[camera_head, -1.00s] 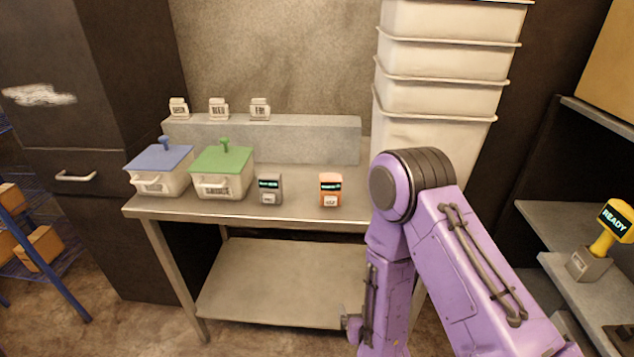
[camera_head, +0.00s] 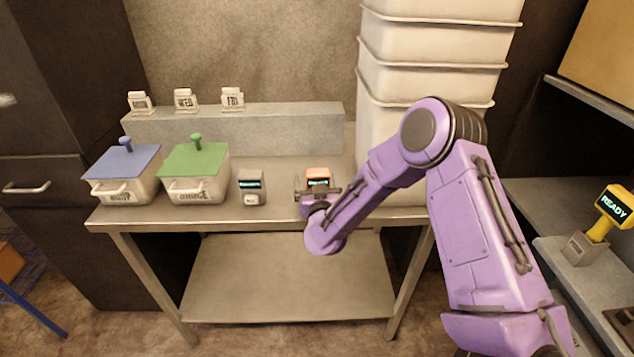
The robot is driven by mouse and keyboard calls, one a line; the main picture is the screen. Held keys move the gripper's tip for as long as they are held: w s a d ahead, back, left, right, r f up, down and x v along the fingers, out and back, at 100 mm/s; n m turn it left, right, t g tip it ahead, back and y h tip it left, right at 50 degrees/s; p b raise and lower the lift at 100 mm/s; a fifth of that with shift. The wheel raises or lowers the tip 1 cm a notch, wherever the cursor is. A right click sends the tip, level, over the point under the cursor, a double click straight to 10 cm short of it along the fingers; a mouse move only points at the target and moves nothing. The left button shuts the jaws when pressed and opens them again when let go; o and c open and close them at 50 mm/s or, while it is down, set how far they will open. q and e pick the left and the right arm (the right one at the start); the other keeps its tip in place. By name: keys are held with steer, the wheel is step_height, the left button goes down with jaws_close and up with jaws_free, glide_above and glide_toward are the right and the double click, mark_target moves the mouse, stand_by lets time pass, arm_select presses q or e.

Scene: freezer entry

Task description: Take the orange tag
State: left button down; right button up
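The orange tag (camera_head: 319,174) is a small upright block with a dark lit display, standing on the metal table (camera_head: 280,213) near its front right. My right gripper (camera_head: 317,190) is at the tag, with its fingers around the tag's sides or just in front of it. The gripper and wrist hide the tag's lower part. I cannot tell whether the fingers touch it or are closed on it. My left gripper is not in view.
A grey tag (camera_head: 251,187) stands left of the orange one. Further left are a green-lidded bin (camera_head: 196,188) and a blue-lidded bin (camera_head: 124,190). Stacked white tubs (camera_head: 432,75) rise at the right rear. A grey ledge (camera_head: 290,130) runs along the back. A yellow READY device (camera_head: 611,205) sits at right.

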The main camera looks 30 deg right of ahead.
steer(key=shift+w+d, duration=0.15)
steer(key=shift+w, duration=0.05)
steer(key=shift+s, duration=0.1)
steer(key=shift+c, duration=0.3)
steer(key=c, duration=1)
steer(key=shift+s, duration=0.1)
